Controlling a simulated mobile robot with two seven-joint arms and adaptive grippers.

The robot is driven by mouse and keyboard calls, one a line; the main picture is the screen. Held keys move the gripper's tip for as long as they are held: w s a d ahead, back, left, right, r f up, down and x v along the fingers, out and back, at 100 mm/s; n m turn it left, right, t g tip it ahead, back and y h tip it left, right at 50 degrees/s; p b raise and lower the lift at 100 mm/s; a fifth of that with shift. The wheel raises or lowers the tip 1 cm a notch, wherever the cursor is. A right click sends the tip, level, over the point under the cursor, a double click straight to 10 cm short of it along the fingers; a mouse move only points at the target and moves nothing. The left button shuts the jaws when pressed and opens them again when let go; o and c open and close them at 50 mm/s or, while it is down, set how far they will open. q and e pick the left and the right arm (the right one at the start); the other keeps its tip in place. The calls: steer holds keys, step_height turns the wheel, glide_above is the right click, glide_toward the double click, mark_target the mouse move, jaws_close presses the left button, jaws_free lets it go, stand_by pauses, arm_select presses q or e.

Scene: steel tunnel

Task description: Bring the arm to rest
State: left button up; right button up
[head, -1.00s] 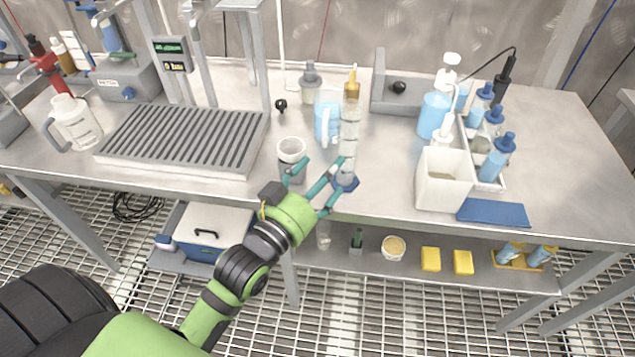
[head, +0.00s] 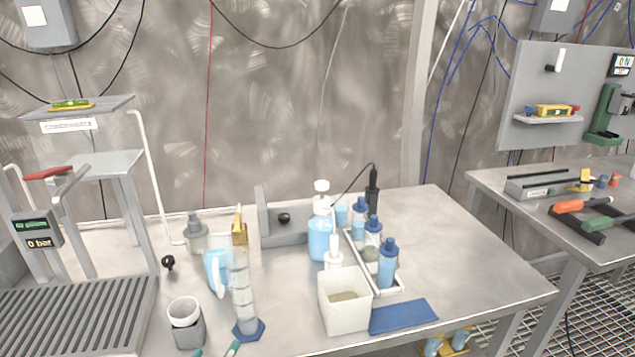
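Only the teal fingertips of my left gripper (head: 215,350) show, at the bottom edge of the head view. They are apart with nothing visible between them; the rest of that arm is below the frame. The tips are just in front of a clear graduated cylinder (head: 243,290), which stands upright on its blue base with a yellow piece at its top. A grey cup with a white rim (head: 186,322) stands just left of the cylinder. My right gripper is not in view.
The steel bench (head: 450,262) holds a light-blue jug (head: 217,270), a white box (head: 344,305), a bottle rack (head: 398,292), a blue mat (head: 403,316) and a ribbed grey tray (head: 80,318). A second bench (head: 500,188) with tools stands at right.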

arm_select(q)
steer(key=s+a+f+g+y, duration=0.1)
steer(key=s+f+g+y, duration=0.1)
steer(key=s+f+g, duration=1.25)
steer(key=s+f+t+p, duration=0.1)
steer(key=s+f, duration=0.1)
steer(key=f, duration=0.9)
steer(key=s+f+p, duration=0.1)
steer(key=s+f, duration=0.1)
steer(key=f, duration=0.8)
steer(key=s+a+f+g+p, duration=0.1)
steer(key=s+a+f+p, duration=0.1)
steer(key=s+f, duration=1.1)
steer(key=shift+s+a+m+y, duration=0.3)
steer(key=shift+s+a, duration=0.2)
steer(key=shift+s, duration=0.65)
